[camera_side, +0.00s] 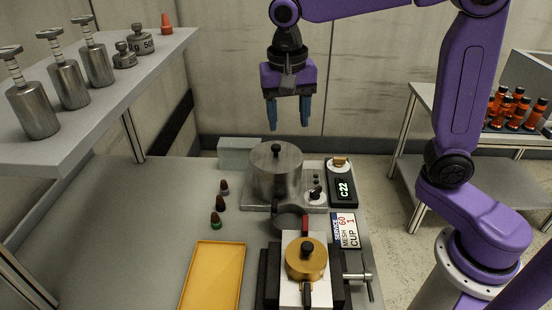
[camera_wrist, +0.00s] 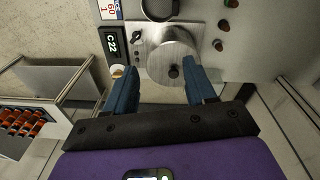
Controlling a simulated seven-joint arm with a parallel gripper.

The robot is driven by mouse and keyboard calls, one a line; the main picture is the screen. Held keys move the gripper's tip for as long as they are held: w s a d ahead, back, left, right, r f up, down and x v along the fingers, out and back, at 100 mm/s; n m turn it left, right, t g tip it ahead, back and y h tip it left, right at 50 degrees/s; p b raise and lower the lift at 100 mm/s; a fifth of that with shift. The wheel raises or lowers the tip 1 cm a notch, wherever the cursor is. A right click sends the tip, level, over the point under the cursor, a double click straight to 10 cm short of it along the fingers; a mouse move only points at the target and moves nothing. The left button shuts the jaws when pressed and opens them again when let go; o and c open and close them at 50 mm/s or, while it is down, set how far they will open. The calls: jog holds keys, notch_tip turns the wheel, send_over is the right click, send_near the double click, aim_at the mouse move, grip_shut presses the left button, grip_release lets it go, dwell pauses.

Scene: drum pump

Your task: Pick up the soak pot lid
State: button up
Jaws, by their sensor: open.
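The soak pot (camera_side: 275,178) is a grey metal cylinder standing upright on a flat unit. Its lid (camera_side: 270,155) sits on top, with a dark knob (camera_side: 276,148) at the centre. My gripper (camera_side: 288,127) hangs above and slightly behind the pot, blue fingers pointing down, open and empty, clear of the lid. In the wrist view the lid (camera_wrist: 172,58) and knob (camera_wrist: 174,71) show beyond and between the open fingers (camera_wrist: 163,80).
A C22 display unit (camera_side: 342,190) stands right of the pot. A brass pot (camera_side: 306,260) in a clamp and a yellow tray (camera_side: 213,275) are in front. Small dark-topped pegs (camera_side: 220,203) stand left.

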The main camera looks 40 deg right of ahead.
jog(key=w+d+r+m, duration=0.2)
jog(key=w+r+m, duration=0.1)
jog(key=w+m, duration=0.65)
jog(key=m, duration=0.2)
send_over(276, 146)
jog(key=shift+h, duration=0.4)
jog(key=f, duration=0.7)
jog(key=a+f, duration=0.1)
jog(key=f, duration=0.2)
jog(key=shift+s+f, duration=0.1)
jog(key=shift+f, duration=0.25)
jog(key=shift+d+f, duration=0.2)
jog(key=shift+f, duration=1.3)
jog(key=shift+d+f, duration=0.2)
jog(key=shift+f, duration=1.3)
grip_shut()
